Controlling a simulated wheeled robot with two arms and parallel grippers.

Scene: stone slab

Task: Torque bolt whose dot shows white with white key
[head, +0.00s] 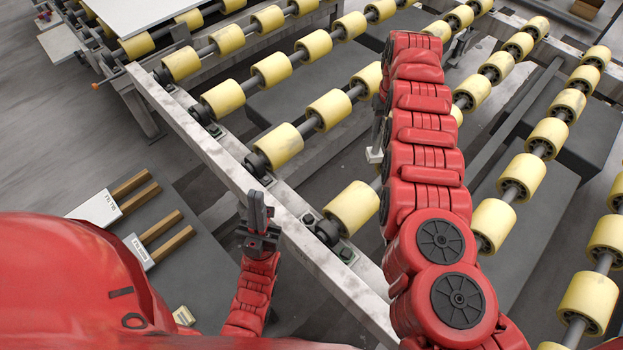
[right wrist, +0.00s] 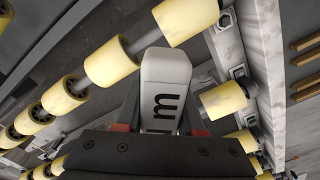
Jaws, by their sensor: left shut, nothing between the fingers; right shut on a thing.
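A white block-shaped piece with black lettering (right wrist: 167,80), which looks like the white key, is gripped by my right gripper (right wrist: 163,110). In the head view, my right gripper (head: 378,135) is partly hidden behind my red right arm, and a small part of the white piece (head: 374,156) shows below it, over the rollers. My left gripper (head: 258,212) is shut and empty, beside the near metal rail. No bolt with a white dot can be made out in either view.
A roller conveyor with yellow rollers (head: 352,207) and a pale metal rail (head: 215,155) fills the middle and right. Labelled white blocks (head: 95,209) with wooden bars lie on a grey surface (head: 195,270) at left. A white slab (head: 140,12) rests on rollers at upper left.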

